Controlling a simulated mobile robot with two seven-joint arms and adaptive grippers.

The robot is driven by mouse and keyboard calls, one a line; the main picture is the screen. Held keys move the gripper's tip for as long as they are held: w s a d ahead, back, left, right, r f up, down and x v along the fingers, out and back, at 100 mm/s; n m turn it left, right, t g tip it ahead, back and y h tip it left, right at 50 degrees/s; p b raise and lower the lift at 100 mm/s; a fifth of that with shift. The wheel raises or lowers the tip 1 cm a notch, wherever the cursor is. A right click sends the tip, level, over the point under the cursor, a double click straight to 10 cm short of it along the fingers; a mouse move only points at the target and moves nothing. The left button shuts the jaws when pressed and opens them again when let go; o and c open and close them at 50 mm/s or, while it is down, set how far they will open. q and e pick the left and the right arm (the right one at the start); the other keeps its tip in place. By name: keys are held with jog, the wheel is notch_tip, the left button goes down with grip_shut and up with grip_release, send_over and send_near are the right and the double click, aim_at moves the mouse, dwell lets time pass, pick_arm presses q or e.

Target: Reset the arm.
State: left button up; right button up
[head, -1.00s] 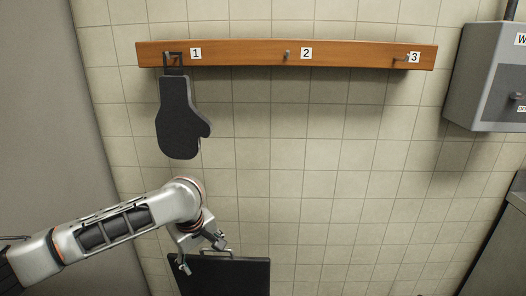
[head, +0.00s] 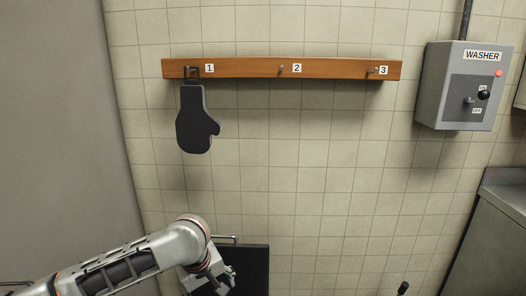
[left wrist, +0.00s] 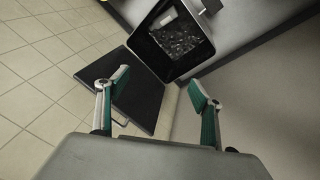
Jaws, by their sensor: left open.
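My left arm comes in from the lower left of the head view, bent at the wrist. My left gripper (head: 222,277) is low in that view, in front of a dark flat panel (head: 254,268) with a metal handle. In the left wrist view my left gripper (left wrist: 160,86) is open, with nothing between its fingers. The dark panel (left wrist: 142,98) and its handle (left wrist: 120,123) lie beyond the fingers there. My right gripper is in neither view.
A wooden rail (head: 240,68) with hooks 1, 2 and 3 is on the tiled wall. A dark oven mitt (head: 195,122) hangs at hook 1; the others are bare. A grey washer box (head: 460,85) is at right. An open dark box (left wrist: 180,40) holds dark lumps.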

pick_arm(q)
jog(key=s+d+f+m+t+h, duration=0.25)
jog(key=s+d+f+m, duration=0.25)
jog(key=s+f+m, duration=0.4)
jog(key=s+a+f+m+y, duration=0.1)
jog(key=s+a+m+y, duration=0.25)
jog(key=s+a, duration=0.85)
jog(key=s+a+m+y, duration=0.3)
jog(key=s+a, duration=0.5)
jog(key=a, duration=0.8)
jog(key=w+d+f+n+t+h+b, duration=0.25)
jog(key=d+f+b, duration=0.25)
jog(key=d+f, duration=0.25)
jog(key=w+d+f+n+t+h+b, duration=0.1)
jog(key=d+f+h+b, duration=0.2)
jog(key=d+f+b, duration=0.35)
pick_arm(e)
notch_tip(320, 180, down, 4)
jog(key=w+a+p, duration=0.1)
jog(key=p, duration=0.1)
pick_arm(q)
notch_tip(320, 180, up, 7)
jog(key=d+n+t+p, duration=0.1)
jog(key=d+p, duration=0.1)
jog(key=p, duration=1.1)
jog(key=shift+s+f, duration=0.2)
jog(key=shift+s, duration=0.2)
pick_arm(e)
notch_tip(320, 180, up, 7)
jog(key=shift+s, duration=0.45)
